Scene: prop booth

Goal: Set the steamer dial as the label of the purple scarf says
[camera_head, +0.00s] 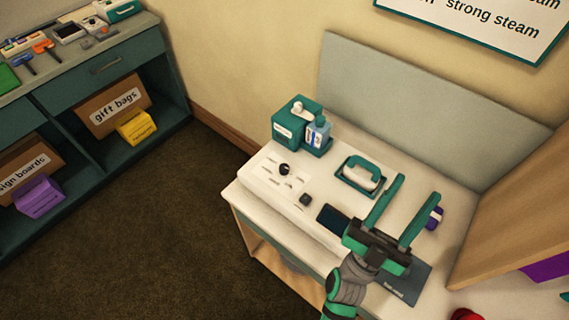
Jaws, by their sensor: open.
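A white panel with a black knob (285,169), which looks like the steamer dial, lies along the front left of the white-topped table. The marks around the knob are too small to read. A second small dark knob (305,199) sits on the same panel. A small purple item (434,217) with a white patch, perhaps the scarf, lies behind my gripper's right finger; any writing on it is unreadable. My gripper (418,188) is open and empty over the table's right part, right of the knobs, with its fingers pointing away.
A teal holder (286,125) with a bottle (318,133) stands at the back left. A teal-rimmed tray (361,177) holds a white-topped item. A wooden panel (520,215) bounds the right. A shelf unit (105,65) stands at left.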

